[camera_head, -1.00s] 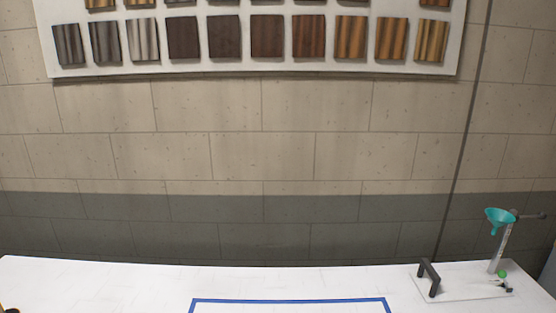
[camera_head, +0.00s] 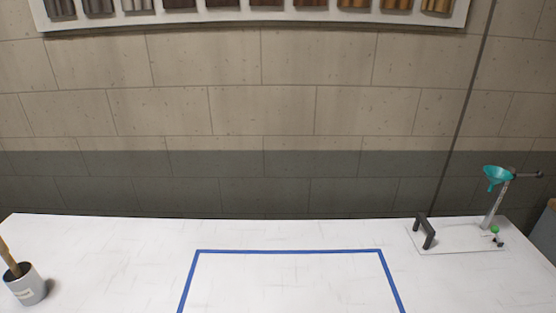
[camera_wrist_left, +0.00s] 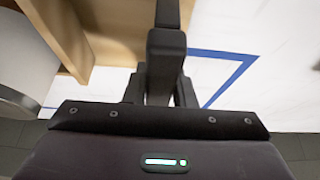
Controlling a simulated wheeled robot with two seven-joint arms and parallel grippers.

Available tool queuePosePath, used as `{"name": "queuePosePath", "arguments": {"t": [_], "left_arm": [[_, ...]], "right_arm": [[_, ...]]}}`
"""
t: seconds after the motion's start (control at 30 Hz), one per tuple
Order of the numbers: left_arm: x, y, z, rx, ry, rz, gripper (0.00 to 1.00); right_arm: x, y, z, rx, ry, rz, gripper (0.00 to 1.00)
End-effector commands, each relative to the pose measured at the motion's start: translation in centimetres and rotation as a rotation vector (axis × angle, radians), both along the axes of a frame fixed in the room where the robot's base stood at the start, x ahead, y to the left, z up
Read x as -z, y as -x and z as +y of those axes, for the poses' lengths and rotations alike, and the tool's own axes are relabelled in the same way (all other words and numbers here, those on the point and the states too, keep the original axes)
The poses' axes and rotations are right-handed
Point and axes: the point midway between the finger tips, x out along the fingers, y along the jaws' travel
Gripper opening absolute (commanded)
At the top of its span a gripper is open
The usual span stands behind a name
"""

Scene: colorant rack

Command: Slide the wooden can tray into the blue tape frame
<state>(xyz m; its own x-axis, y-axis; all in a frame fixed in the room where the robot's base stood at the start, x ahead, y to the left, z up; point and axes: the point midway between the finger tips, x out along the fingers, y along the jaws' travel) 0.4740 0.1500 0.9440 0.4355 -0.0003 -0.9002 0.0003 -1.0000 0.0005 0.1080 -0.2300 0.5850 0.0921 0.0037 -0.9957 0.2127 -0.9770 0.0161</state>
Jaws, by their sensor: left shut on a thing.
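The blue tape frame (camera_head: 290,252) lies on the white table in the head view, its near part cut off by the lower edge. The visible area inside it is bare. The wooden can tray (camera_wrist_left: 68,38) shows in part in the left wrist view, at the upper left. A pale can (camera_wrist_left: 25,50) shows beside its wall at the left edge. My left gripper (camera_wrist_left: 168,30) is shut on the tray; its fingers hide the contact. A corner of the blue tape shows to the right of the fingers. My right gripper is in neither view.
A grey cup with a wooden-handled tool (camera_head: 26,285) stands at the table's left. A base plate with a black handle (camera_head: 424,232) and a stand with a teal funnel (camera_head: 497,177) are at the back right. The table behind the frame is clear.

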Motion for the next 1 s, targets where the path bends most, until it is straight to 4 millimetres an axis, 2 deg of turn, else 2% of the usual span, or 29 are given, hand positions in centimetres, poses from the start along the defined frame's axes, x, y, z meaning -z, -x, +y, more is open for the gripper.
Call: {"name": "queuePosePath", "arguments": {"t": [1.0], "left_arm": [[0.0,-5.5,0.1,-0.004,0.001,-0.004,0.0]], "right_arm": [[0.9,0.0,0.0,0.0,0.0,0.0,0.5]]}}
